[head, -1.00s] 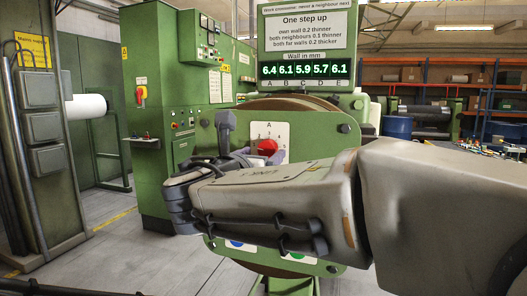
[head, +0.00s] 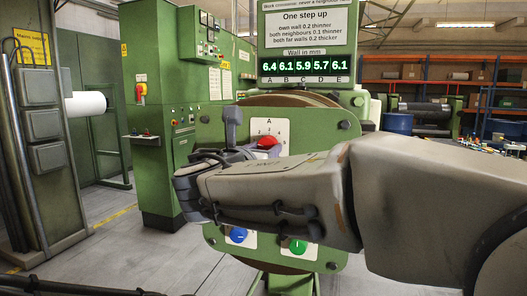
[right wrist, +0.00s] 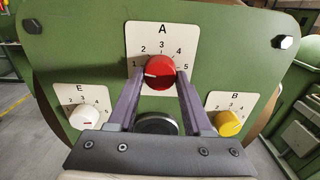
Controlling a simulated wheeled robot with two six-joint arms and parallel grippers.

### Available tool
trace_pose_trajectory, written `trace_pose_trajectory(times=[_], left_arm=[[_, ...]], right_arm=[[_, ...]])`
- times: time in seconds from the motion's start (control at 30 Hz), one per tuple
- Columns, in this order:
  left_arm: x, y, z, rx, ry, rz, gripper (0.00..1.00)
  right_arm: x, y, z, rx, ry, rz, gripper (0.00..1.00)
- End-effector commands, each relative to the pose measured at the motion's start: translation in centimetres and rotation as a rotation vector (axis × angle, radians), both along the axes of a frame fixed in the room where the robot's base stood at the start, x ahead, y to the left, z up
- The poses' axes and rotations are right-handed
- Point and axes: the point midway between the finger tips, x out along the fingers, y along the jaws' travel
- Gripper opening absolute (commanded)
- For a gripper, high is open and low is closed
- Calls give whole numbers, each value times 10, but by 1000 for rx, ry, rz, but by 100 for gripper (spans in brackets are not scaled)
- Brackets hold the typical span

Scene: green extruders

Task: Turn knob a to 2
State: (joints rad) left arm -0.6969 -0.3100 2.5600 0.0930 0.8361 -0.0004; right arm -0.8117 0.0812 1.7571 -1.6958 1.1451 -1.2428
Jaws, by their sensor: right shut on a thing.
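Knob A is the red knob (right wrist: 159,72) on a white dial plate marked 1 to 5, at the top of the green panel (right wrist: 85,60) in the right wrist view. Its white mark points left, near the 1. My right gripper (right wrist: 160,79) is shut on it, one purple finger on each side. In the head view the red knob (head: 267,142) shows just past my right gripper (head: 262,149), whose arm comes in from the right and covers the middle of the panel. My left gripper is not in view.
White knob E (right wrist: 84,117) is at lower left and yellow knob B (right wrist: 228,123) at lower right, close to my fingers. Blue (head: 238,235) and green (head: 298,246) knobs sit low on the panel. The display (head: 304,63) reads 6.4, 6.1, 5.9, 5.7, 6.1.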

Motion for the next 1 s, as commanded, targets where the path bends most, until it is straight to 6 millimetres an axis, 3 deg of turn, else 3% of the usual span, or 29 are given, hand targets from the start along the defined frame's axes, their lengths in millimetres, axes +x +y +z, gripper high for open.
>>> trace_pose_trajectory(times=[0.6,1.0], left_arm=[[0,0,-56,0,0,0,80],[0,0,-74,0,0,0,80]], right_arm=[[0,1,-5,414,-134,0,0],[0,1,-2,601,-195,-1,0]])
